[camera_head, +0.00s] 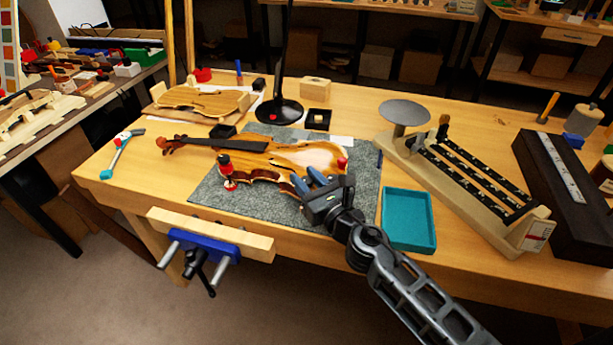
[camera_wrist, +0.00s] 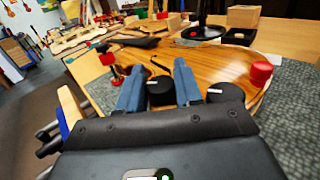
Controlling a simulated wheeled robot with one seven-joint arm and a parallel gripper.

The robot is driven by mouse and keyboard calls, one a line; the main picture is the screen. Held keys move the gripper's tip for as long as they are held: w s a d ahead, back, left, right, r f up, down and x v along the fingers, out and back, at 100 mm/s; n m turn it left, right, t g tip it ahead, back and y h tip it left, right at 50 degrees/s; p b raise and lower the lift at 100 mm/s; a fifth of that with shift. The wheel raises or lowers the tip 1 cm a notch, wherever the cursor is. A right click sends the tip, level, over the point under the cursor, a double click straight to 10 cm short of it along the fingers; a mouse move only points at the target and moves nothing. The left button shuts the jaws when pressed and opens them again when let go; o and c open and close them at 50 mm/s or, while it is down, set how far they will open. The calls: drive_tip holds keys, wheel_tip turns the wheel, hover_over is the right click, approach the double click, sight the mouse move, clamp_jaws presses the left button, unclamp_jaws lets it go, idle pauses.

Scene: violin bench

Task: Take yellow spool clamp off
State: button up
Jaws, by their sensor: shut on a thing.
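The violin (camera_head: 290,155) lies on a grey mat on the bench; its striped wooden top also shows in the wrist view (camera_wrist: 215,62). My gripper (camera_head: 314,178) is at the violin's near edge. In the wrist view its blue fingers (camera_wrist: 158,76) are closed around a black round knob (camera_wrist: 160,92), seemingly the top of a spool clamp. The clamp's lower part is hidden, and I see no yellow on it. A second black knob (camera_wrist: 225,93) stands just right of the fingers. A red-and-black clamp (camera_head: 226,170) stands at the edge to the left, and a red one (camera_head: 342,163) to the right.
A teal tray (camera_head: 408,220) lies right of the mat (camera_head: 215,195), empty. A wooden rack with black rails (camera_head: 470,180) stands farther right. The blue vise (camera_head: 205,242) is at the front edge. A black lamp base (camera_head: 279,111) stands behind the violin.

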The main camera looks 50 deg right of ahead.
drive_tip(key=shift+n+t+y, duration=0.3)
drive_tip(key=shift+n+y, duration=0.2)
drive_tip(key=shift+y, duration=0.2)
drive_tip(key=o, duration=1)
drive_tip(key=shift+c, duration=0.2)
